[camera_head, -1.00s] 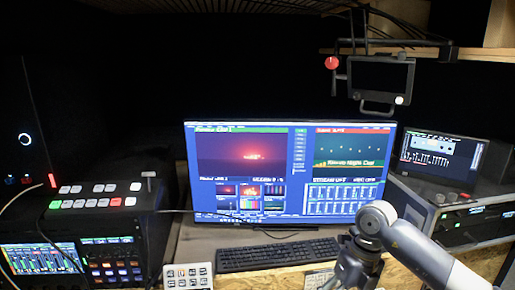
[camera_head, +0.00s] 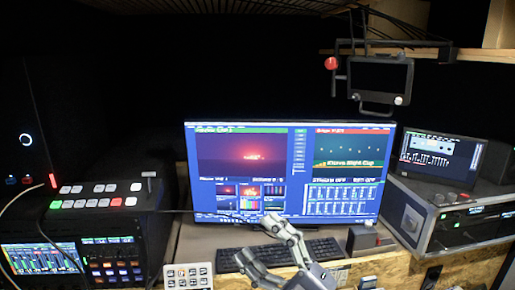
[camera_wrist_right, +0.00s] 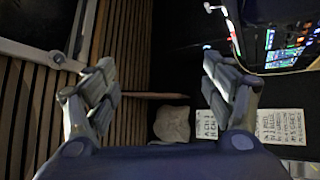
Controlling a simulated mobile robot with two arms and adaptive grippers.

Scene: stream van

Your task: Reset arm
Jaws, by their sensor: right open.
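My right gripper (camera_head: 255,238) is in the lower middle of the head view, in front of the keyboard (camera_head: 215,260) and below the monitor. Its two fingers are spread with nothing between them. In the right wrist view the open fingers (camera_wrist_right: 157,62) stand apart on both sides. My left gripper is not in view.
A large monitor (camera_head: 345,205) stands behind the keyboard. A switcher panel (camera_head: 130,201) is at left, a rack case (camera_head: 455,222) with a small screen at right. A small dark box (camera_head: 362,238) stands right of the keyboard. A small monitor (camera_head: 380,75) hangs above.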

